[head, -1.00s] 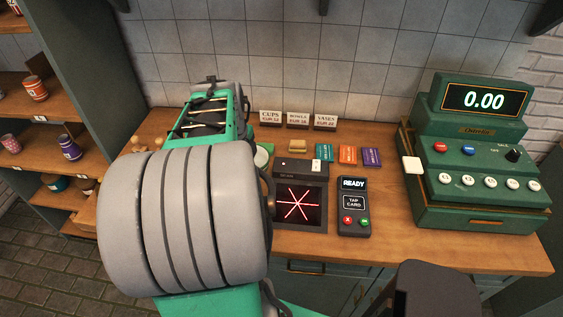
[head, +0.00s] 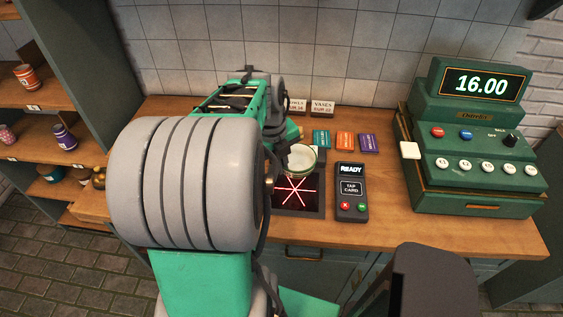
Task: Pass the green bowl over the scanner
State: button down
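The green bowl (head: 302,160), pale inside with a green rim, is over the back part of the scanner (head: 309,207). The scanner is a dark plate with a red star of light lines, and the bowl covers its rear housing from view. My gripper (head: 289,156) is at the bowl's left side and carries it; the fingers are mostly hidden behind my arm. The bowl looks upright. Its height above the scanner is hard to tell. The green cash register (head: 468,190) reads 16.00.
The card reader (head: 351,190) showing READY stands just right of the scanner. Price signs (head: 322,107) stand near the wall. Shelves with pots (head: 64,138) are at the left. The counter front is clear.

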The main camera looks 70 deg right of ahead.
jog(key=shift+r+p, duration=1.25)
jog(key=shift+r, duration=1.35)
